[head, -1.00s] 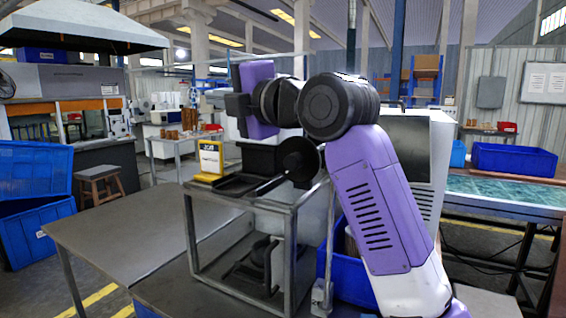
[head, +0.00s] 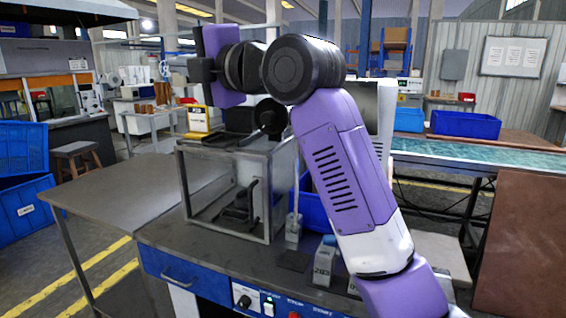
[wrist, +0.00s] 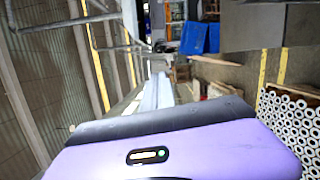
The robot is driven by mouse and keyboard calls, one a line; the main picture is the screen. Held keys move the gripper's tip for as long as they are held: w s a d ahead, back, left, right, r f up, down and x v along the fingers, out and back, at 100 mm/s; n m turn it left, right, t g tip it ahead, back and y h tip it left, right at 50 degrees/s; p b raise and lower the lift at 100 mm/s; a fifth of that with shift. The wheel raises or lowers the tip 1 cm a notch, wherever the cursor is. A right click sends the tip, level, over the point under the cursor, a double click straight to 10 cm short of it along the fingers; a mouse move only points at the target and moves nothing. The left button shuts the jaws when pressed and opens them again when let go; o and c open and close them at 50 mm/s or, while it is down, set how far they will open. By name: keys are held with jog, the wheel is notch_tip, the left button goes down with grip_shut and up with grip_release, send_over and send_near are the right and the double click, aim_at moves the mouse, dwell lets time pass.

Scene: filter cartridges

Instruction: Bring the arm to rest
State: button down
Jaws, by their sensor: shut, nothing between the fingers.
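My arm rises from the lower right of the head view, bends at a black joint, and reaches left. My gripper (head: 180,67) is the dark end at the left of the purple wrist part (head: 220,60). It is held in the air above and behind the metal-framed box (head: 272,190), apart from everything, and looks shut and empty. Its fingertips are small and hard to make out. In the wrist view a purple part of my arm (wrist: 180,150) fills the bottom, and no fingers show.
The framed box stands on a workbench (head: 165,232) with a blue drawer front. A yellow-framed sign (head: 198,120) is behind it. A blue bin (head: 465,124) is at right. Stacked white tubes (wrist: 290,125) show in the wrist view.

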jog(key=d+r+m+t+y, duration=0.1)
jog(key=d+r+m+t, duration=0.3)
jog(key=m, duration=0.4)
jog(key=s+d+f+m+t+h+p, duration=0.1)
jog(key=s+d+f+m+t+h, duration=0.2)
jog(key=d+f+m, duration=0.55)
jog(key=s+d+f+m+t+h+p, duration=0.2)
jog(key=s+d+f+m+h, duration=0.25)
jog(key=f, duration=0.65)
jog(key=s+d+f+m+t+h+p, duration=0.1)
jog(key=s+d+f+m+t+h, duration=0.1)
jog(key=s+d+f+m, duration=0.45)
jog(key=s+d+f+m+g+h+p, duration=0.1)
jog(key=s+d+f, duration=0.3)
jog(key=s, duration=0.8)
jog(key=s+d+f+g+h+p, duration=0.3)
jog(key=s+f, duration=0.5)
jog(key=s, duration=0.4)
jog(key=s+d+f+m+g+h+p, duration=0.1)
jog(key=s+d+f+g+h+p, duration=0.1)
jog(key=s+d+f, duration=0.4)
jog(key=s+g, duration=0.1)
jog(key=s, duration=0.4)
jog(key=shift+s+d+f+m, duration=0.2)
jog(key=shift+s+f+m, duration=0.15)
jog(key=shift+s, duration=0.05)
